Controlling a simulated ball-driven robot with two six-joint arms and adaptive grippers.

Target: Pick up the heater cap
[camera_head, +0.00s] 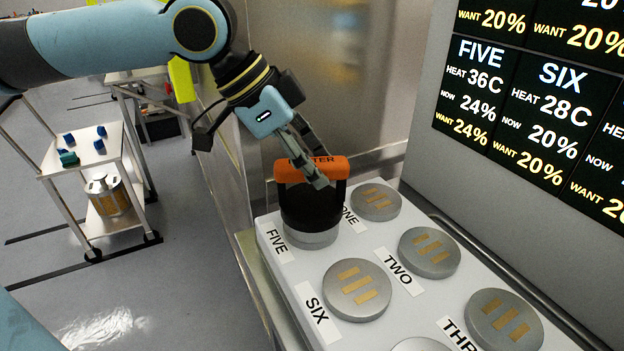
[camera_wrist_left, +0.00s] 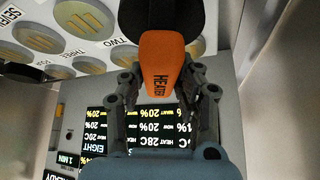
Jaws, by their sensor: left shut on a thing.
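The heater cap is black with an orange handle (camera_head: 312,168) marked as the heater, and its black body (camera_head: 312,206) is over the metal disc labelled FIVE (camera_head: 310,238). I cannot tell whether the cap touches the disc. My left gripper (camera_head: 318,178) comes down from above and is shut on the orange handle. The left wrist view shows the handle (camera_wrist_left: 162,65) between both fingers, with the black body above it in the picture. My right gripper is not in view.
A pale panel holds several metal discs, including ONE (camera_head: 375,203), TWO (camera_head: 429,252) and SIX (camera_head: 357,290). A screen (camera_head: 535,105) with heat readings stands behind it at right. A metal cart (camera_head: 95,165) with small blue blocks stands at left. The floor between is clear.

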